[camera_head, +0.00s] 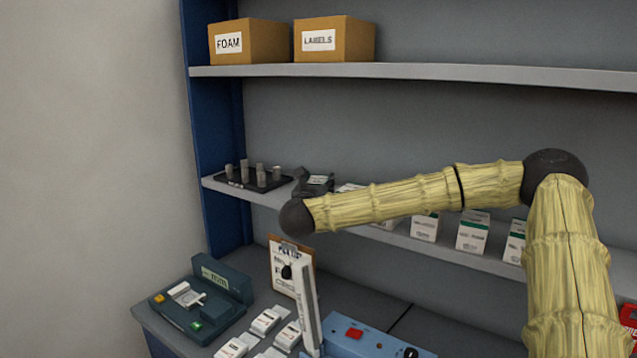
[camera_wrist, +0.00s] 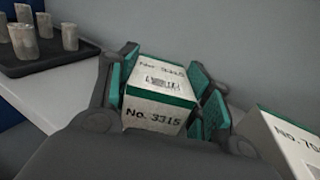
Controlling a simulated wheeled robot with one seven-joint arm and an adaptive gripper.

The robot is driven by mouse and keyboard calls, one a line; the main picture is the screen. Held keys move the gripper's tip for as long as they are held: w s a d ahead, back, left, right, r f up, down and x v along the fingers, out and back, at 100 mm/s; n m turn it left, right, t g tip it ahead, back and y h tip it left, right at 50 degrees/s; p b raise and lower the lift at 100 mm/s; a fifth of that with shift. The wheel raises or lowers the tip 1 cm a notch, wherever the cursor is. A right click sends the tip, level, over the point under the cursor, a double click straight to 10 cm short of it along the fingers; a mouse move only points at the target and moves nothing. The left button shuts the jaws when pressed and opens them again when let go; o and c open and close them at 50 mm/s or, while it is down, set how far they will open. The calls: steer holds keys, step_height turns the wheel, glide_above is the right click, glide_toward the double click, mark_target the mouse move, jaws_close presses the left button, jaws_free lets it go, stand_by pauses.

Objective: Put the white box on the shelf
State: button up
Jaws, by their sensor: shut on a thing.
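A white box (camera_wrist: 158,84) with green edges, a barcode and the print "No. 3315" sits between the teal-padded fingers of my gripper (camera_wrist: 165,88) in the wrist view. The fingers press on its left and right sides. In the head view my gripper (camera_head: 316,184) is at the middle shelf (camera_head: 262,195), just right of a black tray. The box is mostly hidden there by my gripper and arm. I cannot tell whether its base touches the shelf.
The black tray (camera_head: 240,182) with several grey cylinders is left of my gripper. A row of white boxes (camera_head: 473,232) stands to the right; one (camera_wrist: 288,140) is close. An upper shelf (camera_head: 430,72) holds two cartons. A bench with devices lies below.

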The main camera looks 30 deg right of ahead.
steer(key=shift+f, duration=0.1)
steer(key=o, duration=1.3)
steer(key=shift+c, duration=0.2)
steer(key=shift+a, duration=0.15)
steer(key=b+v, duration=0.5)
steer(key=v, duration=0.6)
steer(key=shift+s+a, duration=0.2)
steer(key=shift+s, duration=0.15)
